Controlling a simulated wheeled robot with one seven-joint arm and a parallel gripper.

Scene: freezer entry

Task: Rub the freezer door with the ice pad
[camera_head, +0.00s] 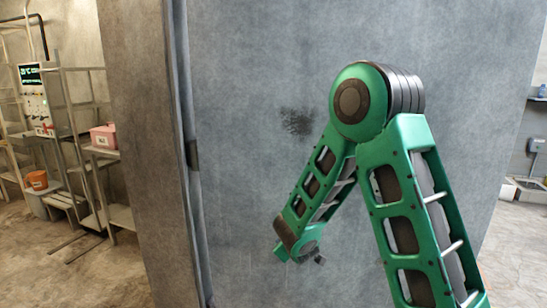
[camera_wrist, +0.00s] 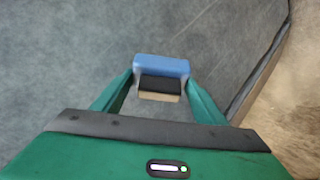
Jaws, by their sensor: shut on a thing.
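The freezer door (camera_head: 240,180) is a large grey panel filling the middle of the head view. A dark speckled patch (camera_head: 297,122) marks it left of my arm's elbow. In the wrist view my gripper (camera_wrist: 161,82) is shut on the ice pad (camera_wrist: 161,66), which has a blue top and a black and tan lower part. The grey door surface (camera_wrist: 70,60) lies behind the pad; I cannot tell whether they touch. In the head view my arm bends down toward the door, and the pad cannot be made out there.
A vertical seam with a dark hinge-like piece (camera_head: 193,154) runs left of the door panel. Metal shelves (camera_head: 90,150) with a pink box (camera_head: 104,136) and an orange bucket (camera_head: 37,180) stand at the left. The concrete floor (camera_head: 100,270) has open room at lower left.

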